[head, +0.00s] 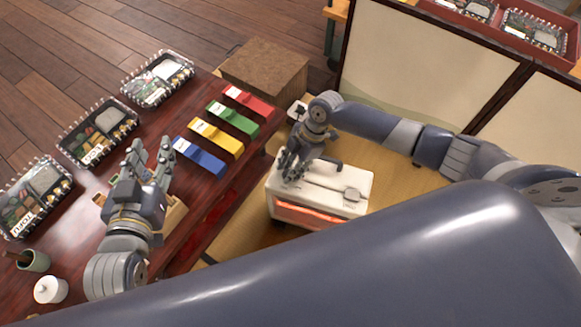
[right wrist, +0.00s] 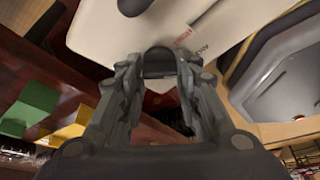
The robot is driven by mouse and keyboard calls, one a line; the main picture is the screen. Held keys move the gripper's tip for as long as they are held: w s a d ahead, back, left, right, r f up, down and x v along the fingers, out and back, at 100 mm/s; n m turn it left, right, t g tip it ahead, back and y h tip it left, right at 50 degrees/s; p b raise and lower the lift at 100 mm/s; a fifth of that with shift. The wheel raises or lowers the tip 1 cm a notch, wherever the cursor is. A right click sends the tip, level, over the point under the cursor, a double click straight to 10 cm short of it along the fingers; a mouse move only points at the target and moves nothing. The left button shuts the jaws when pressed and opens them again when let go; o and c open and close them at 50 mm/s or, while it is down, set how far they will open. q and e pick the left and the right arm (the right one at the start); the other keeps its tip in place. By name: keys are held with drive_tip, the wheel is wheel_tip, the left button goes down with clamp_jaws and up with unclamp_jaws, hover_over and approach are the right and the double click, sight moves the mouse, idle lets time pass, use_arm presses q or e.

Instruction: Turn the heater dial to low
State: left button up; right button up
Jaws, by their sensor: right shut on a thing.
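The heater (head: 322,190) is a white box on the tatami right of the low table, with an orange glowing strip on its front. My right gripper (head: 288,168) is at the left end of its top. In the right wrist view, the heater's white top (right wrist: 110,30) carries small red and dark lettering, too small to read surely. The dark rounded dial (right wrist: 158,66) lies between the fingertips, and the gripper is shut on it. The dial's setting cannot be told. My left gripper (head: 149,158) is above the table with its fingers apart, seemingly empty.
The dark red table (head: 95,240) holds clear lunch boxes (head: 158,78), blue (head: 199,157), yellow (head: 216,138), green (head: 234,119) and red (head: 250,101) pieces, a green cup (head: 34,261) and a white lidded pot (head: 50,290). A folding screen (head: 420,70) stands behind the heater.

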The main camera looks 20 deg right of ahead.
idle(0.4)
drive_tip(key=o, duration=1.1)
drive_tip(key=shift+r, duration=0.1)
drive_tip(key=v, duration=1.1)
drive_tip(key=shift+d+r, duration=0.25)
drive_tip(key=shift+r, duration=0.1)
drive_tip(key=shift+f, duration=0.1)
